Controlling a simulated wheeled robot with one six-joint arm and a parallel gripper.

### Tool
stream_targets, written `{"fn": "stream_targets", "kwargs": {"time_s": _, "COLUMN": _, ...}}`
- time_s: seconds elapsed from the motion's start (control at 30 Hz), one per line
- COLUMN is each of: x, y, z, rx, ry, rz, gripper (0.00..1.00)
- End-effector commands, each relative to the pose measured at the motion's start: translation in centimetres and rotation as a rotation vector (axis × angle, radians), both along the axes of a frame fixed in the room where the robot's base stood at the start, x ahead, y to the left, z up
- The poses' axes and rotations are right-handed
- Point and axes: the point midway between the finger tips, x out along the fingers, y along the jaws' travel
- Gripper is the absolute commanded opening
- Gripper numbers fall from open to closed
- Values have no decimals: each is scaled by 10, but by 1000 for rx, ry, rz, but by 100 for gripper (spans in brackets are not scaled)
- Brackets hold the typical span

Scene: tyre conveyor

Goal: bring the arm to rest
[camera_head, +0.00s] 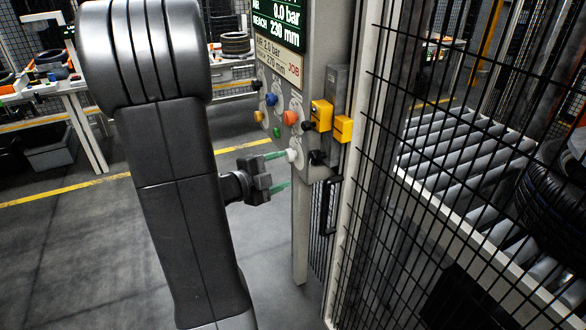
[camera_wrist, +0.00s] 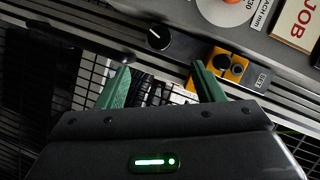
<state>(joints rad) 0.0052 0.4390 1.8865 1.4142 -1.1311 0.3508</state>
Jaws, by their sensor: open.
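My gripper (camera_head: 277,171) is at the end of my dark grey arm, in front of the lower part of a control panel (camera_head: 301,90). Its two green fingers are apart with nothing between them. In the head view the fingertips are close to a white knob (camera_head: 292,155); I cannot tell whether they touch it. The wrist view shows the open green fingers (camera_wrist: 160,85) below the panel's edge, with a black knob (camera_wrist: 158,38) and a yellow box (camera_wrist: 229,66) beyond them.
A black mesh fence (camera_head: 400,200) stands right of the panel, with a roller conveyor (camera_head: 450,150) and a tyre (camera_head: 555,205) behind it. A white table (camera_head: 75,85) stands at the back left. The floor (camera_head: 60,250) at left is clear.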

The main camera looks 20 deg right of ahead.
Motion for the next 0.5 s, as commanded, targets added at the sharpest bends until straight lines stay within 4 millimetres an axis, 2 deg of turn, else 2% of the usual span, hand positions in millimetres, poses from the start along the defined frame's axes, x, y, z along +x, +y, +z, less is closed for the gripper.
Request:
{"fn": "stream_targets", "kwargs": {"time_s": 0.2, "x": -7, "y": 14, "z": 3, "rx": 0, "ry": 1, "rz": 0, "gripper": 61}}
{"fn": "stream_targets", "kwargs": {"time_s": 0.5, "x": -7, "y": 15, "z": 3, "rx": 0, "ry": 1, "rz": -1, "gripper": 61}}
